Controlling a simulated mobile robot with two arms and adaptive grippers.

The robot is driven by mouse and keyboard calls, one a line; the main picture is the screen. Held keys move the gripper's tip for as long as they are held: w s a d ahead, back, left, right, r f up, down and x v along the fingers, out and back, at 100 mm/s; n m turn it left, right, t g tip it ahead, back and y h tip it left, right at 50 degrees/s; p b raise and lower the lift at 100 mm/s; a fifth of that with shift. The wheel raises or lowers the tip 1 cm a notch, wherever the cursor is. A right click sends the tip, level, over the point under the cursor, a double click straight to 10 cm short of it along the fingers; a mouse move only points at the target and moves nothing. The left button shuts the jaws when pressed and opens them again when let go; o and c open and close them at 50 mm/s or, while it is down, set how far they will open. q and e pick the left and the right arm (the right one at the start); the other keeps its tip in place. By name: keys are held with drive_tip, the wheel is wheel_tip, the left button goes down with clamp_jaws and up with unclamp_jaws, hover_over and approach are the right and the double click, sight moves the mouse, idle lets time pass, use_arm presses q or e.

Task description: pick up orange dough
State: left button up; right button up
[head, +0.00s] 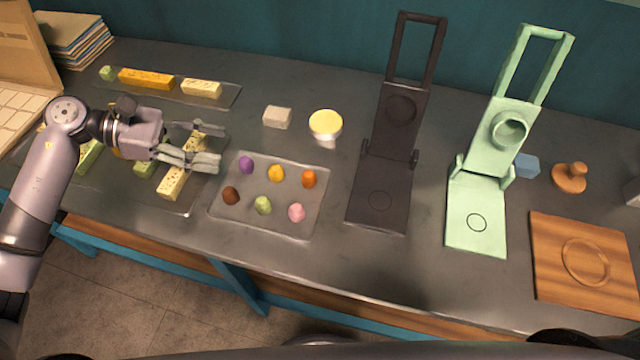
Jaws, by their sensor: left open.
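The orange dough (309,178) is a small ball at the top right of a clear tray (284,229). Purple (246,165), yellow (276,173), brown (231,196), green (263,205) and pink (296,212) dough balls lie in the same tray. My left gripper (213,145) is open, with its fingers pointing right, to the left of the tray and apart from the orange dough. It is over the area of a pale yellow speckled bar (175,180), and I see nothing held in it. My right gripper is not in view.
A black press (380,190) stands open just right of the tray, with a green press (476,220) beyond it. A round yellow-topped container (326,123) and a beige block (277,117) sit behind the tray. A wooden board (560,295) lies at the right.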

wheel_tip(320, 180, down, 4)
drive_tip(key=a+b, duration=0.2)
drive_tip(key=b, duration=0.1)
use_arm(q)
drive_tip(key=f, duration=0.4)
drive_tip(key=shift+d+f, duration=0.3)
drive_tip(key=shift+d, duration=0.05)
drive_tip(key=p, duration=0.3)
approach(306, 175)
drive_tip(key=x, duration=0.2)
drive_tip(key=shift+d+f, duration=0.1)
drive_tip(key=shift+d, duration=0.3)
drive_tip(key=p+x, duration=0.1)
drive_tip(key=x, duration=0.4)
drive_tip(key=shift+d+f, duration=0.15)
drive_tip(key=shift+d, duration=0.2)
drive_tip(key=shift+d+f+p, duration=0.2)
drive_tip(key=shift+d+p, duration=0.1)
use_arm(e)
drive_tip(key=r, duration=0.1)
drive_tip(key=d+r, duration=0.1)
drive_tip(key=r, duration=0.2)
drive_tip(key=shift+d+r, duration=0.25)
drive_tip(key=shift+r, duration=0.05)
use_arm(q)
drive_tip(key=shift+a, duration=0.1)
